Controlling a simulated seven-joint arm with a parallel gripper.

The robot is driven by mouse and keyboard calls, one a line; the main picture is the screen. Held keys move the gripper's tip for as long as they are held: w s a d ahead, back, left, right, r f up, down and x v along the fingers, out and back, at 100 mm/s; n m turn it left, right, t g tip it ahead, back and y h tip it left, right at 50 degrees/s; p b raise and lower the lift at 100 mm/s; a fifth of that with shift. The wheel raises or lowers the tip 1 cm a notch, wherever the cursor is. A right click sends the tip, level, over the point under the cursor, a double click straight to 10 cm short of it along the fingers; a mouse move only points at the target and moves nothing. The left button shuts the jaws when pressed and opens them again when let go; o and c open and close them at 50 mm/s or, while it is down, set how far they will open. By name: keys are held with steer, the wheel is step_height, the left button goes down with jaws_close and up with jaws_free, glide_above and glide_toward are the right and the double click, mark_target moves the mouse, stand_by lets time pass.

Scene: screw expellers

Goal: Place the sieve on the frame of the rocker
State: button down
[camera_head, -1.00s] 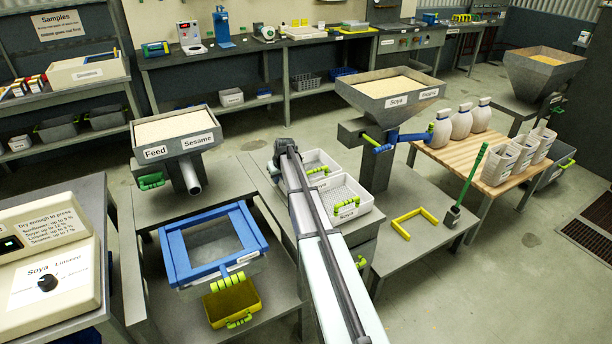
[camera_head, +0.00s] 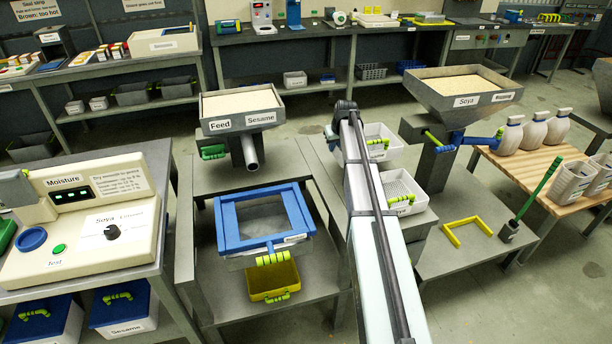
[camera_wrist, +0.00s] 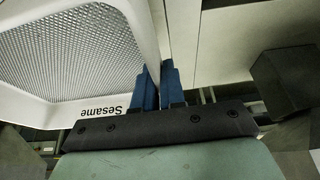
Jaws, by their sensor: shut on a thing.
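A white sieve (camera_wrist: 85,50) with a grey mesh and a "Sesame" label fills the left of the wrist view. My gripper (camera_wrist: 159,84) is shut on its rim, with a blue finger on each side. In the head view, my arm hides the gripper. Two white trays, the rear one (camera_head: 381,143) and the front one (camera_head: 401,188), show right of my arm; I cannot tell there which is the held sieve. The rocker's blue frame (camera_head: 228,221) lies left of my arm on a low grey table. It is open on top, with a grey surface inside.
A yellow bin (camera_head: 275,283) stands below the rocker's front. The feed hopper (camera_head: 241,108) and its spout stand behind the rocker. The soya hopper (camera_head: 465,95) stands right of the trays. A yellow bracket (camera_head: 467,232) and a green-handled brush (camera_head: 537,195) are farther right.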

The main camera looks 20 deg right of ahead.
steer(key=s+a+r, duration=0.3)
steer(key=s+a, duration=2)
steer(key=a, duration=0.2)
steer(key=w+a+f, duration=0.1)
steer(key=a+f, duration=0.1)
steer(key=a, duration=0.3)
steer(key=w+a+f+n, duration=0.1)
steer(key=a+f, duration=0.1)
steer(key=a, duration=0.4)
steer(key=w+a+f+n, duration=0.1)
steer(key=a+f, duration=0.1)
steer(key=a, duration=0.4)
steer(key=shift+w+f+y, duration=0.15)
steer(key=shift+w+y, duration=0.15)
steer(key=shift+w+a+f+m, duration=0.25)
steer(key=shift+w+a+f, duration=0.1)
steer(key=shift+w+a, duration=0.3)
steer(key=shift+w+a+f+m, duration=0.25)
steer(key=shift+w+a+f, duration=0.05)
steer(key=shift+w+a, duration=0.3)
steer(key=shift+w+f+m, duration=0.1)
steer(key=shift+w+m, duration=0.2)
steer(key=shift+m, duration=0.2)
steer(key=shift+d+f+h, duration=0.1)
steer(key=shift+f+h, duration=0.3)
steer(key=shift+f, duration=1.15)
steer(key=c, duration=1.2)
jaws_free()
